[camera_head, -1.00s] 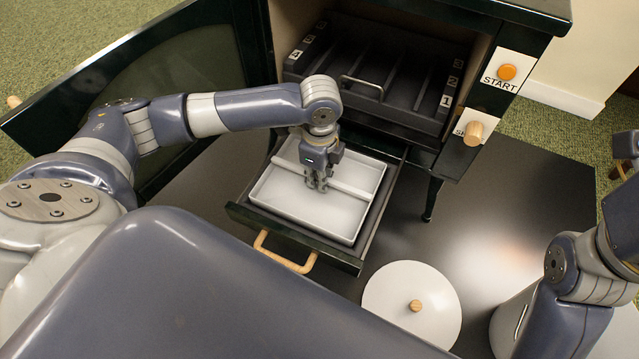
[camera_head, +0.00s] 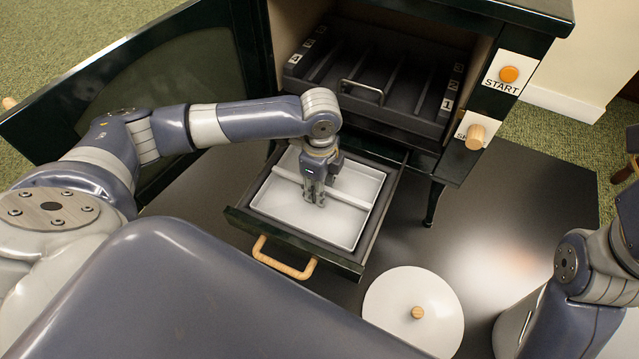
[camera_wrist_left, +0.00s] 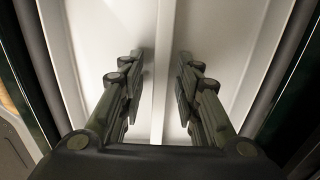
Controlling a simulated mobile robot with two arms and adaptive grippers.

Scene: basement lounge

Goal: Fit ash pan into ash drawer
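The white ash pan (camera_head: 335,236) lies inside the pulled-out dark ash drawer (camera_head: 378,222), with the drawer walls around it. A raised bar (camera_head: 352,194) crosses the pan's middle. My left gripper (camera_head: 315,200) points down over the bar. In the left wrist view the two fingers of my left gripper (camera_wrist_left: 161,60) stand apart, one on each side of the bar, with a gap to it on both sides. The pan's floor (camera_wrist_left: 205,45) shows there too. My right arm is at the right edge, but its gripper is out of view.
The drawer's wooden handle (camera_head: 283,264) faces me. Above the drawer is the open stove chamber with a dark slotted tray (camera_head: 400,85). The open stove door (camera_head: 150,75) is at left. A white round lid (camera_head: 395,305) lies on the dark floor plate (camera_head: 510,215).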

